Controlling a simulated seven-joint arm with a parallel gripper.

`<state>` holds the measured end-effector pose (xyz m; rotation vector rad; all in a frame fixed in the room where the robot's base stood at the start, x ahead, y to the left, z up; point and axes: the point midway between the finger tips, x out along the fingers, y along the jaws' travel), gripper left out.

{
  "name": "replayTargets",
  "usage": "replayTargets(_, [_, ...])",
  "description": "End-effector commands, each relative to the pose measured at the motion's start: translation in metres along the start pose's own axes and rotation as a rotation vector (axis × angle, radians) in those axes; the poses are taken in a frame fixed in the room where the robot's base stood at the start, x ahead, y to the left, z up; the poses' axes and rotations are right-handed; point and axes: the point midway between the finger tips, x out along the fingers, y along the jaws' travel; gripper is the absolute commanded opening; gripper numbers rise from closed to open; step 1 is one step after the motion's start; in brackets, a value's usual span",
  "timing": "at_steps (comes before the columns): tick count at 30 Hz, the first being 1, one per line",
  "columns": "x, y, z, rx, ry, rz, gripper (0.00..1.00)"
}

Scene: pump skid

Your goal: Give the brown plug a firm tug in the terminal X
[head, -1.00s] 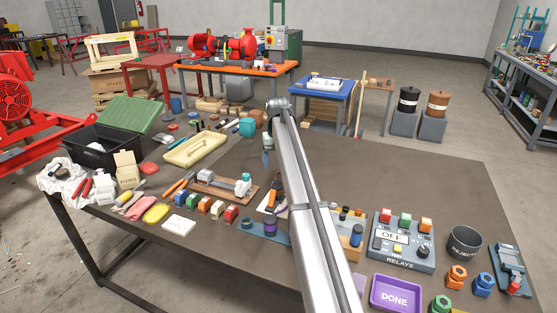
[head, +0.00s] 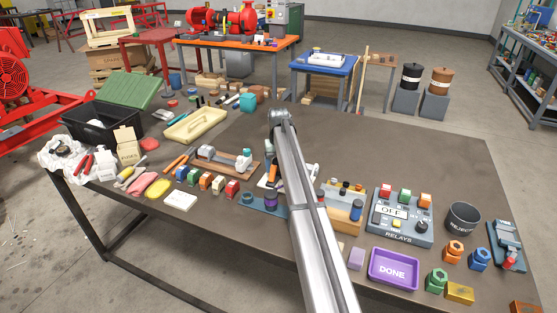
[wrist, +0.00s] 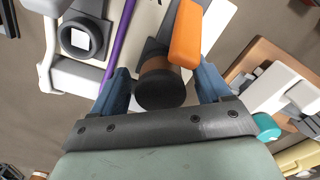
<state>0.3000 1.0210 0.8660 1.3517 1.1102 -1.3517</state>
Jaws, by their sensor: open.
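The brown plug (wrist: 161,78) is a short cylinder with a brown band and a wide black end, seen in the wrist view. It sits between the two blue fingers of my gripper (wrist: 165,88), which is open, with a gap visible on each side. The plug's far end meets a dark part on a white plate (wrist: 141,27), probably the terminal; no X mark is readable. An orange block (wrist: 187,32) stands right beside the plug and close to the right finger. In the head view my arm hides the gripper and the plug.
A purple rod (wrist: 118,45) runs past the left finger. A grey part with a square opening (wrist: 80,38) lies at upper left. A wooden board with white parts (wrist: 285,80) is at right. In the head view, the RELAYS box (head: 402,217) and purple DONE tray (head: 394,282) stand right of my arm.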

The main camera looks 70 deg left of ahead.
Motion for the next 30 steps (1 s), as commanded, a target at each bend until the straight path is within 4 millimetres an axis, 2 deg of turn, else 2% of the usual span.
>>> replayTargets(11, [0.0033,0.0,0.0,0.0,0.0,0.0,0.76])
replayTargets(30, [0.0032,0.0001,0.0,0.0,0.0,0.0,0.15])
